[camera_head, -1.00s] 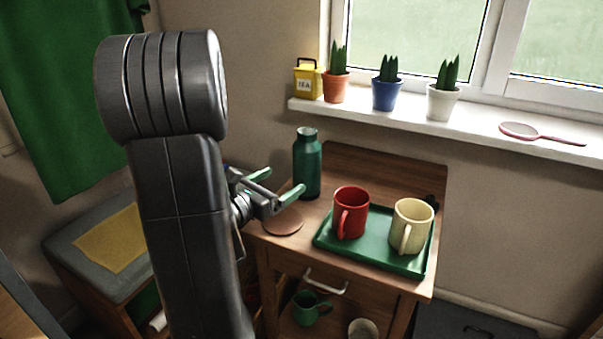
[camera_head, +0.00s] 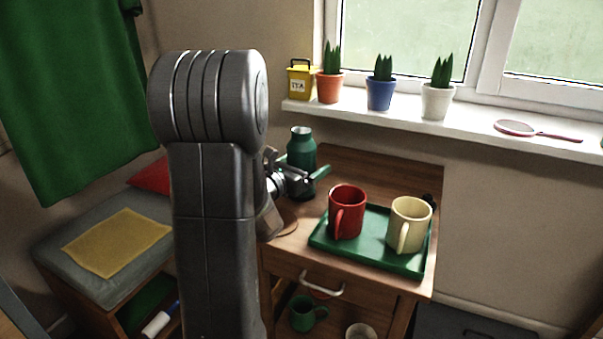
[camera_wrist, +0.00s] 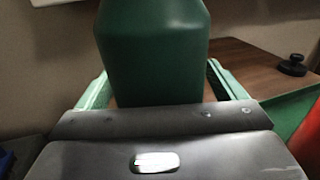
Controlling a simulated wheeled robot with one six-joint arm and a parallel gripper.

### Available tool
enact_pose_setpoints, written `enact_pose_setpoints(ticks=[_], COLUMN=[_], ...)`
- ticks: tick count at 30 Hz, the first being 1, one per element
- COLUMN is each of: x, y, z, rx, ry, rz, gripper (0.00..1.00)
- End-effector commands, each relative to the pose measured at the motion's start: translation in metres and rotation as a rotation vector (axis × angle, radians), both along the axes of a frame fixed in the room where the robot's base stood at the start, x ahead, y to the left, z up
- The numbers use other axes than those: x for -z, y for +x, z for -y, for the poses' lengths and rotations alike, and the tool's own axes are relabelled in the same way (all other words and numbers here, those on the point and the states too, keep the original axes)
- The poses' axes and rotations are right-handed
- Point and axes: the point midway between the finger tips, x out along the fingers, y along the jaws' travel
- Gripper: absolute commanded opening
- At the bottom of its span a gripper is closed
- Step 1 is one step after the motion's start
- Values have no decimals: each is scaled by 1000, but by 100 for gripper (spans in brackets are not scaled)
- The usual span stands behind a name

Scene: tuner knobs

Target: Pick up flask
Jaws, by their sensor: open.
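The green flask (camera_head: 301,148) stands upright at the back left of the wooden cabinet top. In the head view my gripper (camera_head: 318,172) is in front of it and hides its lower part. In the wrist view the flask (camera_wrist: 153,55) fills the middle, between the two green fingers of my gripper (camera_wrist: 155,85). The fingers are open, one on each side of the flask, with a gap visible at the right finger. The flask's base is hidden in the wrist view by the gripper body.
A green tray (camera_head: 370,252) with a red mug (camera_head: 346,212) and a cream mug (camera_head: 409,225) lies right of my gripper. Potted plants line the window sill (camera_head: 470,127) above. A black knob (camera_wrist: 293,65) shows at right.

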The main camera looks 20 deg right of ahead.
Motion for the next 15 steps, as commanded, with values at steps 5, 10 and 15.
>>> enact_pose_setpoints(ticks=[5,10,15], x=[0,0,0], y=[0,0,0], z=[0,0,0], rx=[-1,-1,-1], ry=[0,1,1], rz=[-1,0,0], gripper=[90,65,31])
